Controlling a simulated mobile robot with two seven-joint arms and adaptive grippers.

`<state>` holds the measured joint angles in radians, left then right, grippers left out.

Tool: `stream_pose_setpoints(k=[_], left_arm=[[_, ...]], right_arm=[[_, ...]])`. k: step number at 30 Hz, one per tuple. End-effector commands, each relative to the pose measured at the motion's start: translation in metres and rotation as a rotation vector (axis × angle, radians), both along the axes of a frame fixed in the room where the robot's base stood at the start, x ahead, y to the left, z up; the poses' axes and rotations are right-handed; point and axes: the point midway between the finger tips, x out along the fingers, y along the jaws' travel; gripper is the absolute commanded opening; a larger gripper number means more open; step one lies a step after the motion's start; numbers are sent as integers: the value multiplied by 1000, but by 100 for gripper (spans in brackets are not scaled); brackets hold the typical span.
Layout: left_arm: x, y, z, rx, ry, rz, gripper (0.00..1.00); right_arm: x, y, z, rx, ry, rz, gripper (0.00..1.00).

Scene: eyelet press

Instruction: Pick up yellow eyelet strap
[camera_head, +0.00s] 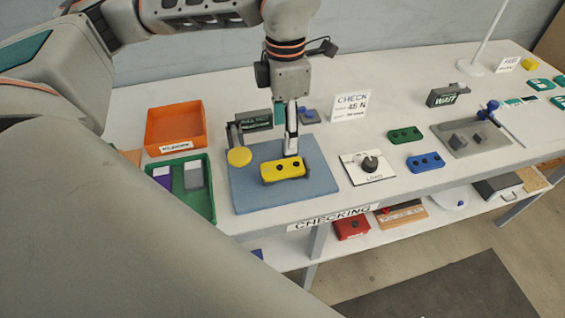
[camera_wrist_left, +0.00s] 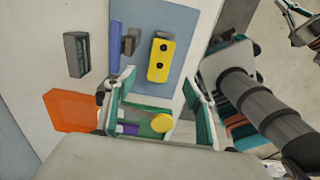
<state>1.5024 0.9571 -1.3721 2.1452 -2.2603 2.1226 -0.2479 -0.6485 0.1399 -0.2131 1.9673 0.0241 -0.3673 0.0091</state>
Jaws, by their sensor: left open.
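The yellow eyelet strap (camera_head: 284,169) is a block with two dark holes, lying on the blue-grey mat (camera_head: 249,200). In the left wrist view the strap (camera_wrist_left: 161,62) is beyond the fingertips, upright in the picture. My left gripper (camera_head: 291,146) points down just behind the strap in the head view; the finger seen there overlaps its back edge, and I cannot tell if it touches. In the left wrist view the left gripper's fingers (camera_wrist_left: 157,82) are spread apart with nothing between the tips. What looks like my right gripper (camera_wrist_left: 301,22) is partly cut off at the top right corner.
A round yellow disc (camera_head: 239,157) on a dark stand is left of the strap. An orange tray (camera_head: 176,106) and a green tray (camera_head: 212,212) stand further left. A LOAD dial plate (camera_head: 358,179) and green (camera_head: 405,134) and blue (camera_head: 425,162) straps are to the right.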

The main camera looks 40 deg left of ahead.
Motion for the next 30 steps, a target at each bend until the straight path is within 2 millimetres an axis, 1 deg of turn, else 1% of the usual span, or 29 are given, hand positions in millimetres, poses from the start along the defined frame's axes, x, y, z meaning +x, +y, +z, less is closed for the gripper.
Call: stream_pose_setpoints(k=[1,6,9,14,21,24,27,30], left_arm=[[-2,0,-9,0,6,0,54],[-2,-1,-35,-2,6,-2,54],[-1,-1,-45,-2,3,-1,54],[-1,-1,-55,-3,5,-2,54],[-2,-1,-90,-3,8,-1,54],[-1,-1,-102,-3,5,-2,54],[-1,-1,-108,-4,3,-3,54],[-1,-1,-109,-4,2,-3,54]], right_arm=[[0,0,0,-1,1,0,0],[-2,-1,-1,-3,6,1,0],[-2,-1,-1,-4,7,1,0],[-2,-1,-2,-4,9,1,0],[-2,-1,2,-4,8,1,0],[-2,-1,3,-4,7,1,0],[-1,-1,5,-3,5,0,0],[-1,-1,6,-1,4,0,0]])
